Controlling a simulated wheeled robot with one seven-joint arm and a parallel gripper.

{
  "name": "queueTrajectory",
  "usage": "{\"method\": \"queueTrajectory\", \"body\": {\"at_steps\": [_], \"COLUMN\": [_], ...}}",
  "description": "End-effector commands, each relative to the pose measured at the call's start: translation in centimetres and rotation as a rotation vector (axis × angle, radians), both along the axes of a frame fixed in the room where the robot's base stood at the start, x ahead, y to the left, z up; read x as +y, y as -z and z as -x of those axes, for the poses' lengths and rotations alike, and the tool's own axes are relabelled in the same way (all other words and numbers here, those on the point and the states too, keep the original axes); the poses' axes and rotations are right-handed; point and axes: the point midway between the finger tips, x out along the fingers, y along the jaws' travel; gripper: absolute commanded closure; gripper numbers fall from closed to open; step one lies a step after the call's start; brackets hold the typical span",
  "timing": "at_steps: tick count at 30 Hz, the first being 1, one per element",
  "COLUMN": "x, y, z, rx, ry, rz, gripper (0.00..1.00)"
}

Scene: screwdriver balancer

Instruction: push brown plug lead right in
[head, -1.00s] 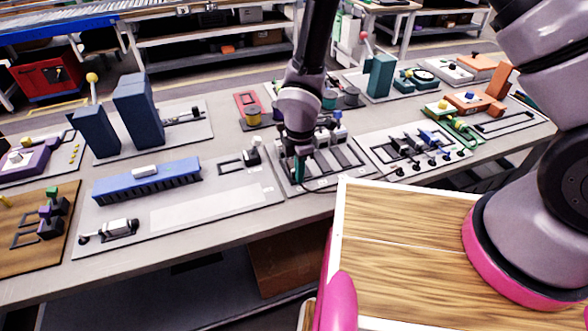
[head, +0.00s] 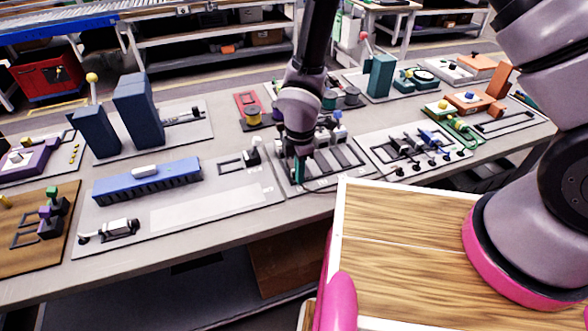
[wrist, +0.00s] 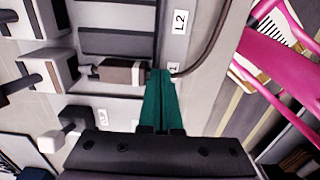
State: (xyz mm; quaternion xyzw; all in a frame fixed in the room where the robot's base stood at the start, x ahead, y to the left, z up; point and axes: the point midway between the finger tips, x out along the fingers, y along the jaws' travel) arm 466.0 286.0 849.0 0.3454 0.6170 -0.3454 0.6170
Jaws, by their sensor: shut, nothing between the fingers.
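My gripper (wrist: 160,95) is shut and empty, with its teal fingertips pressed together. In the wrist view the brown plug (wrist: 118,70) lies in a slot of the grey panel, just left of the fingertips. The fingertips are at the plug's right end; I cannot tell whether they touch it. A dark brown lead (wrist: 212,45) curves in from the upper right and ends behind the fingertips. In the head view my gripper (head: 299,170) points down at the front edge of the panel, and my arm hides the plug there.
White terminal blocks with dark pins (wrist: 47,73) stand left of the plug. Labels, one reading L2 (wrist: 179,22), line the panel's edge. In the head view a blue ribbed block (head: 147,181) lies left and a board with several levers (head: 415,145) right.

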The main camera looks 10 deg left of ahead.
Motion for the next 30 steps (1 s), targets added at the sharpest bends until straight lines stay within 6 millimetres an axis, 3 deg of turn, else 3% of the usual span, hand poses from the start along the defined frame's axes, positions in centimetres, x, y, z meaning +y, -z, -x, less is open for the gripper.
{"method": "queueTrajectory", "body": {"at_steps": [30], "x": [0.7], "y": [0.0], "z": [-1.2], "rx": [0.000], "ry": [0.001], "rz": [0.000], "gripper": [1.00]}}
